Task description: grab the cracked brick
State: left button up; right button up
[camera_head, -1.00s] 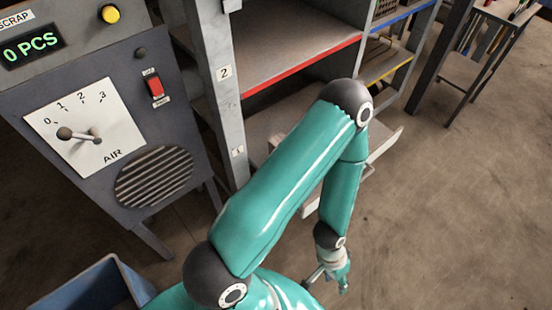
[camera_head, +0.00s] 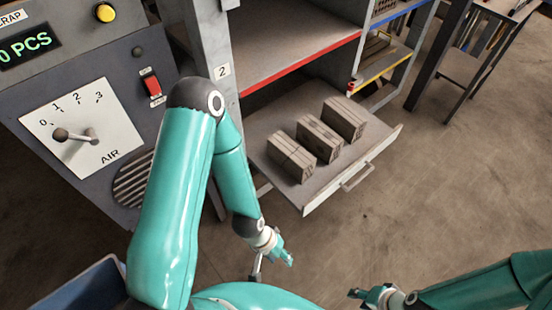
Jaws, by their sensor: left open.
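Three grey-brown bricks stand in a row in a pulled-out drawer (camera_head: 318,195): a near-left brick (camera_head: 291,158), a middle brick (camera_head: 320,139) and a far-right brick (camera_head: 344,118). Dark lines run across their faces. I cannot tell from here which brick is cracked. My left gripper (camera_head: 274,268) is open and empty, below and in front of the drawer and apart from the bricks. My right gripper (camera_head: 362,297) is at the bottom edge, clear of the drawer. It is small and partly cut off, so its jaws are unclear.
A shelf rack with a red-edged shelf (camera_head: 302,64) stands above and behind the drawer. A grey machine with an air dial (camera_head: 105,120) is at the left, with a blue bin (camera_head: 85,287) below it. The floor at the right is open.

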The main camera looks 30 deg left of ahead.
aim_at(297, 162)
jog(key=u, duration=0.1)
jog(key=i, duration=1)
jog(key=z, duration=0.1)
